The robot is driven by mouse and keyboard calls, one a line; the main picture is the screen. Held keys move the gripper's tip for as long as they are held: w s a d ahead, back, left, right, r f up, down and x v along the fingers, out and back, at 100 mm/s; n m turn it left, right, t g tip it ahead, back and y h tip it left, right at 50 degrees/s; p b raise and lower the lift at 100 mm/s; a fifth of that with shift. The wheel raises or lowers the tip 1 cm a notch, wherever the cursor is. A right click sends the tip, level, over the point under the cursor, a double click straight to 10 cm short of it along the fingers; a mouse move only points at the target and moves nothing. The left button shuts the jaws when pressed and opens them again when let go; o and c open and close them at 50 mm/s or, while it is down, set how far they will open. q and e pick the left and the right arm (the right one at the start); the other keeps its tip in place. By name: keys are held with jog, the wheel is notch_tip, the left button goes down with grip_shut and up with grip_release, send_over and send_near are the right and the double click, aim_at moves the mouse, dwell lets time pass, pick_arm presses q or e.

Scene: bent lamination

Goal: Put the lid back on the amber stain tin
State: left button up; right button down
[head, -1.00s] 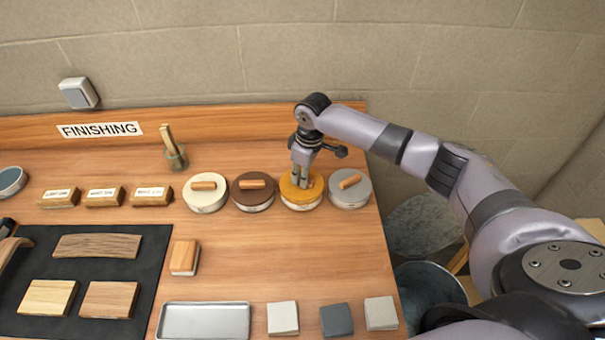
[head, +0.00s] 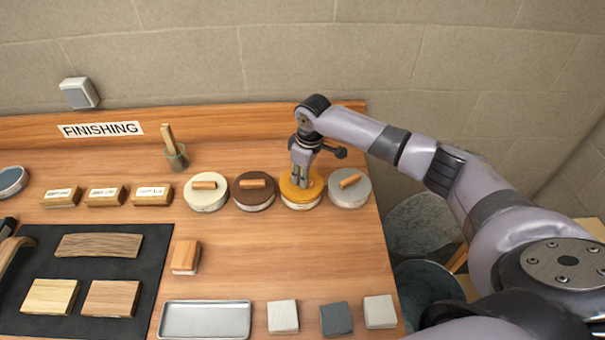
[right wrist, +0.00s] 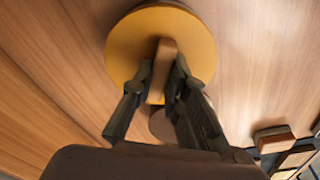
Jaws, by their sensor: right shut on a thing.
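The amber lid (head: 290,193) sits at the top of the amber stain tin (head: 301,205), whose pale side shows below it; I cannot tell whether a thin gap is left. The lid looks level. My right gripper (head: 300,184) stands above it, pointing down. In the right wrist view, the gripper (right wrist: 162,85) is shut on the wooden handle (right wrist: 163,58) of the amber lid (right wrist: 130,45). The fingers hide part of the lid. My left gripper is not in view.
The brown-lidded tin (head: 253,192) stands close on the left, the grey-lidded tin (head: 349,188) close on the right. A cream-lidded tin (head: 206,192) is farther left. A metal tray (head: 205,320) and several pads lie at the front.

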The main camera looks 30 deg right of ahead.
jog(key=shift+f+p, duration=0.1)
jog(key=shift+p, duration=0.3)
dwell(0.6)
dwell(0.3)
jog(key=c, duration=1.5)
grip_release()
jog(key=o, duration=0.5)
